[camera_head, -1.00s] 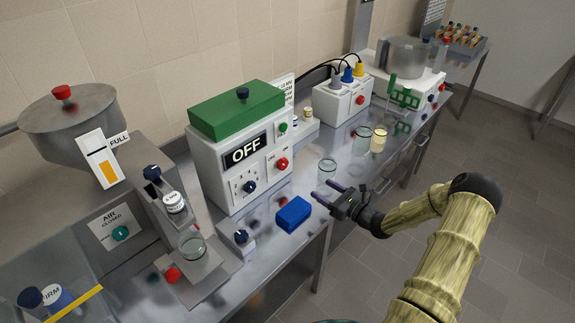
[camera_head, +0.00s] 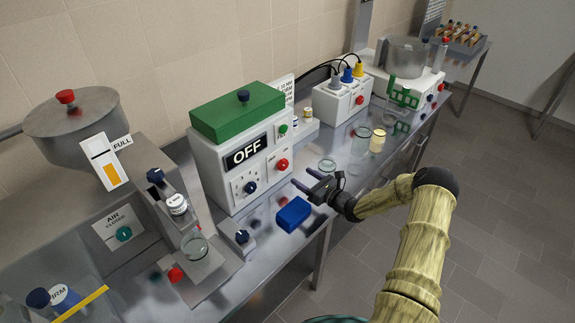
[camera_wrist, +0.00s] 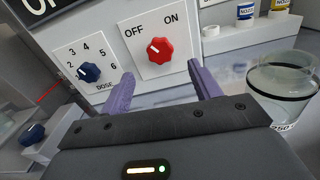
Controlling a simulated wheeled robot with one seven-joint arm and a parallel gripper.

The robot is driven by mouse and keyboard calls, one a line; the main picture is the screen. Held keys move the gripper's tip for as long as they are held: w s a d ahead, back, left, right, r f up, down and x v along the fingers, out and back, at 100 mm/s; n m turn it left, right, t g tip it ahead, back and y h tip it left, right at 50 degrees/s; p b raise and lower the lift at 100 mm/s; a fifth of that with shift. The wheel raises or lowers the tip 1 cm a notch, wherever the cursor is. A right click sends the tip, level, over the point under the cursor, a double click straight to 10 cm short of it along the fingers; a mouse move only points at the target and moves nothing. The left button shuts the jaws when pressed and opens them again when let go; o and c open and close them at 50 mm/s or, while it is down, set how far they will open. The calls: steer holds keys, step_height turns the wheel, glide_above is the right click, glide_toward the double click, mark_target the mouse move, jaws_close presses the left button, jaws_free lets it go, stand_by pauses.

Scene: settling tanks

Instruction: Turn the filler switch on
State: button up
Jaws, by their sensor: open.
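The filler (camera_head: 215,172) is a white box with a green lid and a black display reading OFF. Its switch is a red knob (camera_wrist: 159,50) marked OFF and ON in the wrist view, and its white mark points up-left toward OFF. The same red knob shows on the filler's front in the head view (camera_head: 282,164). My gripper (camera_head: 302,178) is open and empty in front of the filler. In the wrist view its purple fingers (camera_wrist: 160,72) stand apart, with the red knob ahead between them. No contact with the knob shows.
A blue dose dial (camera_wrist: 89,72) sits left of the switch. A blue block (camera_head: 293,214) lies below my gripper on the metal bench. A glass beaker (camera_wrist: 282,85) stands close to the right finger. A white box with cables (camera_head: 342,101) is farther right.

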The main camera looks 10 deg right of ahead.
mark_target(285, 166)
steer(key=p+x, duration=0.1)
steer(key=x, duration=0.7)
steer(key=shift+w+p, duration=0.2)
steer(key=shift+p, duration=0.2)
steer(key=shift+a, duration=0.15)
steer(key=shift+a, duration=0.15)
steer(key=c, duration=1)
